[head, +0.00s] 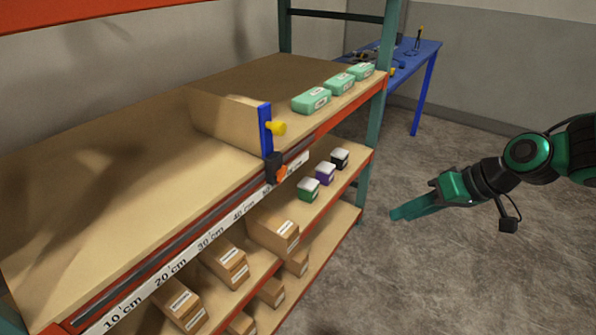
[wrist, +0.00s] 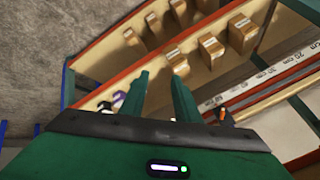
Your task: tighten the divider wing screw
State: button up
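The divider (head: 222,120) is a wooden panel standing upright on the top shelf with a blue front post (head: 265,130). A yellow wing screw (head: 278,128) sticks out from the right side of that post. Below it, a black block with an orange part (head: 278,171) sits at the front rail; a small orange and black bit (wrist: 223,115) shows in the wrist view, beside my right finger. My gripper (head: 398,214) hangs in free air, right of the shelf and apart from the screw. In the wrist view its fingers (wrist: 159,82) are apart with nothing between them. The yellow screw does not show there.
A scale strip (head: 195,247) marked in cm runs along the shelf's front. Green boxes (head: 312,100) stand right of the divider. Lower shelves hold cartons (head: 275,232) and small coloured containers (head: 308,190). A teal upright (head: 377,120) stands at the shelf's right corner. A blue table (head: 425,50) is behind.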

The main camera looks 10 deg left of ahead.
jog(key=w+a+r+n+y, duration=0.15)
jog(key=a+y, duration=0.25)
jog(key=a, duration=0.5)
jog(key=y, duration=0.3)
send_near(282, 174)
jog(key=w+x, duration=0.1)
jog(key=x, duration=0.6)
jog(key=shift+f+n+g, duration=0.2)
jog(key=shift+n+g, duration=0.2)
jog(key=shift+n, duration=0.05)
grip_shut()
